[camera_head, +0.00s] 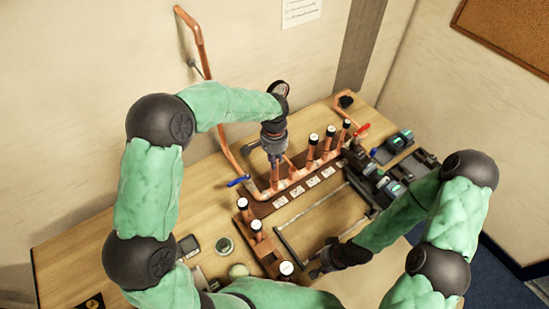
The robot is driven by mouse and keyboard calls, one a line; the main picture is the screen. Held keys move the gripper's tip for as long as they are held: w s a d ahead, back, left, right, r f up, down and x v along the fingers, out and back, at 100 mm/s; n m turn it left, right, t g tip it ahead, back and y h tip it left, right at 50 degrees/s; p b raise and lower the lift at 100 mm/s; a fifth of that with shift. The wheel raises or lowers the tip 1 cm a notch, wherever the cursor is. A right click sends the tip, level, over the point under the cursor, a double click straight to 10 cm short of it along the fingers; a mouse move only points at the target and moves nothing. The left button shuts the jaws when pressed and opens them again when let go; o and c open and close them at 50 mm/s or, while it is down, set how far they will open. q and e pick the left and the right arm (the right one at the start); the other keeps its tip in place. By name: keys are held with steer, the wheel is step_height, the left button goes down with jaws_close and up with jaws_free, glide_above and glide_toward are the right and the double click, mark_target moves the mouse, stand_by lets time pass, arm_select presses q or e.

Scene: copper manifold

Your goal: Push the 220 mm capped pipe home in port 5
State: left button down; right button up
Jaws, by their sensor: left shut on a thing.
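The copper manifold (292,181) lies along the back of the wooden table, with a row of white labels in front of it. Three capped copper pipes (329,141) stand upright in its right half. My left gripper (273,155) points down over the left part of the manifold. It is shut on a pipe, mostly hidden by the fingers, so its cap, length and seating depth cannot be told. The port numbers are too small to read. My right gripper (321,268) is low at the front of the table, dark and partly hidden; its jaws are unclear.
A rack (268,252) at the front left holds three capped pipes. A blue-handled valve (238,182) sits at the manifold's left end, a red-handled one (363,129) at its right. Dark tools and trays (380,184) crowd the right side. A tall copper pipe (200,50) runs up the wall.

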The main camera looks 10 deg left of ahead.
arm_select(q)
steer(key=shift+s+f+b, duration=0.15)
steer(key=shift+f+b, duration=0.25)
steer(key=shift+f, duration=0.15)
arm_select(e)
steer(key=shift+s+f, duration=0.15)
steer(key=shift+f, duration=0.25)
arm_select(q)
steer(key=shift+c, duration=2.2)
jaws_free()
steer(key=shift+r, duration=0.1)
steer(key=shift+r, duration=0.1)
arm_select(e)
steer(key=shift+s, duration=0.1)
steer(key=shift+a+r+p, duration=0.1)
steer(key=shift+r+p, duration=0.35)
steer(key=shift+p, duration=0.15)
arm_select(q)
steer(key=r+p, duration=0.1)
steer(key=r, duration=0.2)
steer(key=shift+w, duration=0.2)
arm_select(e)
steer(key=shift+r, duration=0.55)
arm_select(q)
steer(key=shift+r+p, duration=1.15)
steer(key=shift+r, duration=0.8)
arm_select(e)
steer(key=shift+w+r, duration=0.25)
steer(key=shift+r, duration=0.95)
